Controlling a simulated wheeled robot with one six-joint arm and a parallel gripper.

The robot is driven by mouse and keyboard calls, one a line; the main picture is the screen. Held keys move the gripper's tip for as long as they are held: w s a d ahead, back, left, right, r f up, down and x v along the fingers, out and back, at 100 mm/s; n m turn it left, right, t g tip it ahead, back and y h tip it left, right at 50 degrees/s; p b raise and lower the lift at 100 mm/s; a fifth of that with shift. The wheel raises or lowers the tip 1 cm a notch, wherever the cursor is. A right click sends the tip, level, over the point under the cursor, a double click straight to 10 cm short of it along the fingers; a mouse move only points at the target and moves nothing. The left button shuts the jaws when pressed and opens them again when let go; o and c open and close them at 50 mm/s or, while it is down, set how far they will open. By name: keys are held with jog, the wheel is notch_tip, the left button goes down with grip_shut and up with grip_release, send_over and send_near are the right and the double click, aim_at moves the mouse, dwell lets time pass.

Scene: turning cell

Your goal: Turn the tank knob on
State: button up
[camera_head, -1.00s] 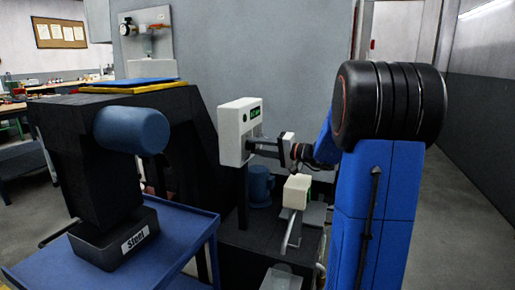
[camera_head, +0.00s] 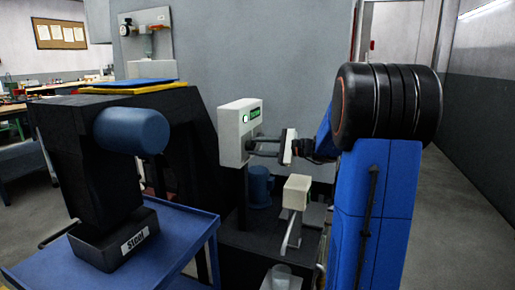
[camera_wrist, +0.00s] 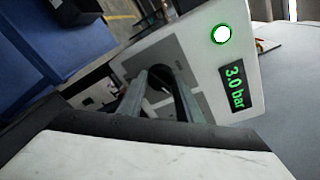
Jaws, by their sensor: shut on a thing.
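The tank control box (camera_head: 229,150) is a white box on a dark post, left of my arm. Its face shows in the wrist view (camera_wrist: 255,92), with a round lamp (camera_wrist: 221,34) lit white inside a green ring and a green display (camera_wrist: 232,88) reading 3.0 bar. The dark knob (camera_wrist: 160,79) sits on a grey plate on that face. My gripper (camera_head: 254,147) reaches the box face from the right, its two fingers shut on the knob. The fingers partly hide the knob in the wrist view, and it is hard to make out in the head view.
A smaller white box (camera_head: 296,192) on a stand is below my gripper. A blue motor-like cylinder (camera_head: 259,185) is behind the post. A blue cart (camera_head: 170,246) with a bin labelled Steel (camera_head: 112,247) stands at left. Open floor lies at the right.

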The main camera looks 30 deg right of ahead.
jog(key=shift+m+g, duration=0.3)
jog(key=shift+m, duration=1.3)
jog(key=shift+w+y, duration=0.1)
jog(key=shift+y, duration=0.2)
jog(key=shift+d, duration=0.1)
jog(key=o, duration=1)
jog(key=shift+o, duration=0.2)
jog(key=v, duration=1.7)
jog(key=shift+s, duration=0.25)
